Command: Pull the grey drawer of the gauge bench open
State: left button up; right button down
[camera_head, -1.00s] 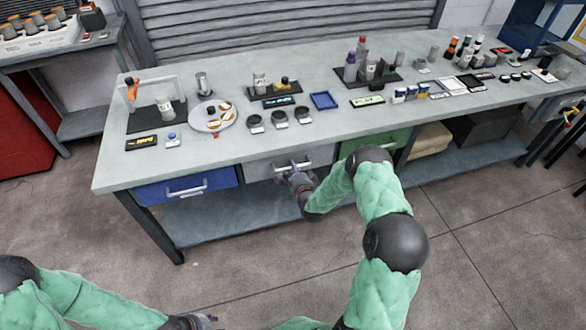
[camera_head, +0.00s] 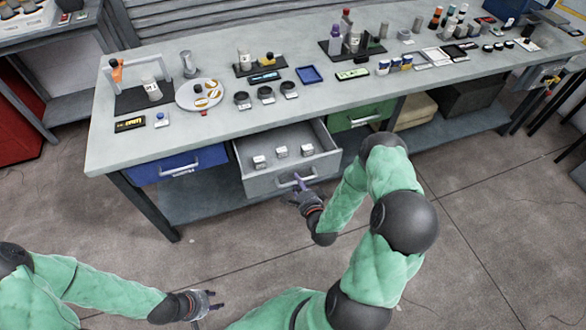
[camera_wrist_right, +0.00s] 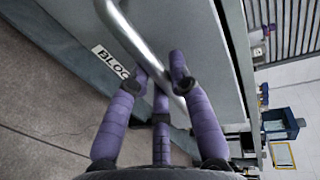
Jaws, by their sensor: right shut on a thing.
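The grey drawer (camera_head: 290,160) stands pulled out from under the bench's worktop (camera_head: 225,122), with several small blocks visible inside. My right gripper (camera_head: 297,184) is at the metal bar handle on the drawer's front. In the right wrist view the purple fingers (camera_wrist_right: 162,82) are shut around the handle (camera_wrist_right: 140,45), beside a white label reading "BLOC", partly hidden. My left gripper (camera_head: 208,302) is low at the bottom of the head view, away from the bench, its fingers apart and empty.
A closed blue drawer (camera_head: 180,164) is left of the grey one, and a closed green drawer (camera_head: 360,116) is to its right. Gauges, bottles and trays stand on the worktop. The floor (camera_head: 480,230) in front is clear.

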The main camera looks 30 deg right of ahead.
jog(key=shift+f+v, duration=0.15)
jog(key=shift+v, duration=0.6)
jog(key=shift+f+v, duration=0.15)
jog(key=shift+v, duration=0.6)
jog(key=c, duration=1.1)
grip_release()
jog(key=shift+s, duration=0.1)
jog(key=v, duration=1.2)
